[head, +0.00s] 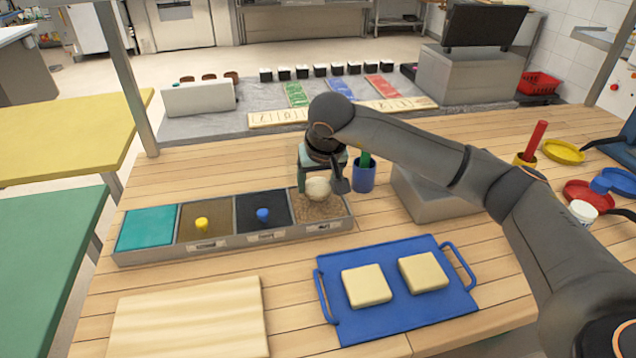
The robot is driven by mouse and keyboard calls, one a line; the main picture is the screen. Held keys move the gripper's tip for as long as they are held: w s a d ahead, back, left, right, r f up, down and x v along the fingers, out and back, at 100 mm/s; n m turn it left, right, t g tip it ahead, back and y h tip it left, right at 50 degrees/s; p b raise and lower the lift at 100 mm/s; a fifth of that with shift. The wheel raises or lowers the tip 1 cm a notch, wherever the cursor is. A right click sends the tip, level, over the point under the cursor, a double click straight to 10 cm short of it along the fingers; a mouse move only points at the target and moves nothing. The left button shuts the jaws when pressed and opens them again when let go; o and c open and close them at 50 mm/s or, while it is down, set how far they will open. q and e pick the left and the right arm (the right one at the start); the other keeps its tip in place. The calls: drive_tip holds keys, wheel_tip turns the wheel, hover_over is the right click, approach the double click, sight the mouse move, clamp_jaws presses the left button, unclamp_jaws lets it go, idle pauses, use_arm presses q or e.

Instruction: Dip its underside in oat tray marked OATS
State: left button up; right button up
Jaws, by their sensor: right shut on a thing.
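A round, pale dough piece (318,188) is held by my right gripper (322,180), which comes in from the right and is shut on it. The gripper points down over the rightmost compartment of a long grey divided tray (236,245). That compartment holds tan, grainy oats (328,212). The dough is at or just above the oats; I cannot tell whether its underside touches them. The tray's front labels are too small to read. My left gripper is not in view.
Other compartments hold teal, brown and black fills, with yellow (202,224) and blue (263,215) knobs. A blue cup (364,177) and a grey block (436,200) stand close right. A blue tray (408,310) with two pale slabs and a wooden board (190,322) lie in front.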

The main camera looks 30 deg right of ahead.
sight(318, 182)
drive_tip(key=shift+r+p, duration=1.95)
drive_tip(key=shift+r, duration=1.05)
